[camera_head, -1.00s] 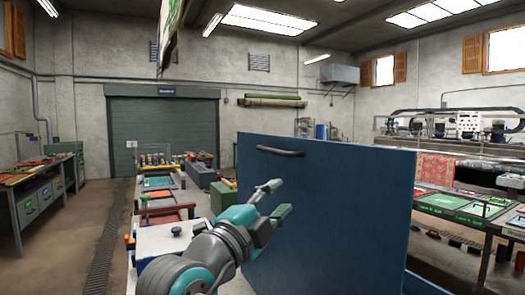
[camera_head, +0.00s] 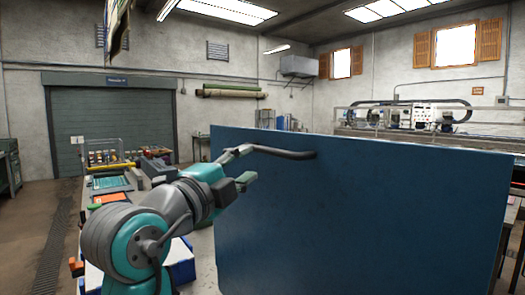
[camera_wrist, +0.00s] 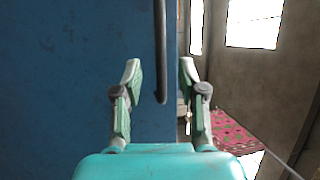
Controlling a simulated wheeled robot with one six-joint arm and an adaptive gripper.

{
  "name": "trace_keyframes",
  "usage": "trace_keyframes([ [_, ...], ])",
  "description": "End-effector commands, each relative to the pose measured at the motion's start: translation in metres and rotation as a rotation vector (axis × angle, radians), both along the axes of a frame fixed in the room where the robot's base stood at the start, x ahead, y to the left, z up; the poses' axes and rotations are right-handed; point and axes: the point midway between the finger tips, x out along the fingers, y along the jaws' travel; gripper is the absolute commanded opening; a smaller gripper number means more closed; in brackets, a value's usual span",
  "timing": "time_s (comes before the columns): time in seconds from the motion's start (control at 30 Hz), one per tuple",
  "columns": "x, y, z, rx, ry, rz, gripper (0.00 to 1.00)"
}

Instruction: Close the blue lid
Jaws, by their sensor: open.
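The blue lid (camera_head: 360,215) stands raised and upright as a large flat panel, filling the middle and right of the head view. It also fills the left of the wrist view (camera_wrist: 60,80). Its dark bar handle (camera_head: 285,152) is near the lid's top left edge. My gripper (camera_head: 243,165) is open at the left end of the handle. In the wrist view the handle (camera_wrist: 160,50) runs down between the two fingers of my gripper (camera_wrist: 160,80). The fingers do not visibly press on it. What lies below the lid is mostly hidden.
A bench with trays (camera_head: 108,183) and a yellow-edged rack stands at the left behind my arm. A machine with rails (camera_head: 420,117) is behind the lid at the right. A red patterned rug (camera_wrist: 232,132) shows past the lid's edge. Floor at the far left is clear.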

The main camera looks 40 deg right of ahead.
Motion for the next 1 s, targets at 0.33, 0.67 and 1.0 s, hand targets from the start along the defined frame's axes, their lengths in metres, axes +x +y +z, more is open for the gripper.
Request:
trace_keyframes([
  [0.33, 0.022, -0.057, 0.011, 0.0, 0.0, -0.004, 0.41],
  [0.67, 0.033, -0.08, 0.016, -0.001, -0.001, -0.001, 0.41],
  [1.0, 0.033, -0.08, 0.016, -0.001, 0.0, 0.0, 0.24],
])
